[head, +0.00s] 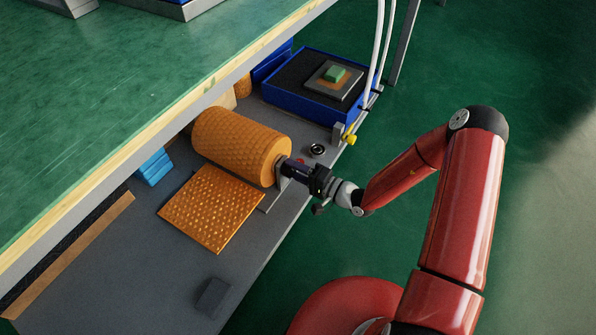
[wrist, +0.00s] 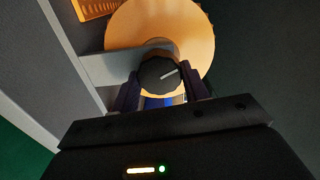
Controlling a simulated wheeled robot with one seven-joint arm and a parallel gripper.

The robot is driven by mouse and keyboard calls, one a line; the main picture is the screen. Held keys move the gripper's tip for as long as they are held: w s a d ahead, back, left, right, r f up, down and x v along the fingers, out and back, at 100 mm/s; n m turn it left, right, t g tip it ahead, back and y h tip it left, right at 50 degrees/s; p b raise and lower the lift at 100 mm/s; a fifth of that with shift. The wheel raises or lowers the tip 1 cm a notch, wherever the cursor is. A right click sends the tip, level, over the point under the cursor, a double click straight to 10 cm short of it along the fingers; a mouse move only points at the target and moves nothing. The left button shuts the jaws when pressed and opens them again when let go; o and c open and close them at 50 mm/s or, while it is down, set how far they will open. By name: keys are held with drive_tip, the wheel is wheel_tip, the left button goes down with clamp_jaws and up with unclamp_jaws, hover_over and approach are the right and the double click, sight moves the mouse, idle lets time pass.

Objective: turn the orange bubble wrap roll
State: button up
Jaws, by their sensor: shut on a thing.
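The orange bubble wrap roll (head: 238,142) lies on its side on the grey lower shelf, with a flat sheet of orange wrap (head: 211,208) spread in front of it. Its round end (wrist: 195,35) fills the top of the wrist view. A dark round knob (wrist: 160,75) with a pale line mark sits at the middle of that end. My gripper (head: 292,169) is at the roll's right end. In the wrist view my gripper (wrist: 160,92) has its two fingers on either side of the knob, shut on it. The roll's far end is partly hidden.
A grey bracket (head: 272,195) stands at the roll's near end. A small dark ring (head: 317,150) and a yellow valve (head: 349,139) are nearby. The green upper bench top (head: 120,90) overhangs the shelf.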

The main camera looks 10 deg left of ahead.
drive_tip(key=shift+n, duration=0.9)
drive_tip(key=o, duration=1.4)
drive_tip(key=v, duration=0.7)
drive_tip(key=shift+s+d, duration=0.15)
drive_tip(key=shift+d, duration=0.2)
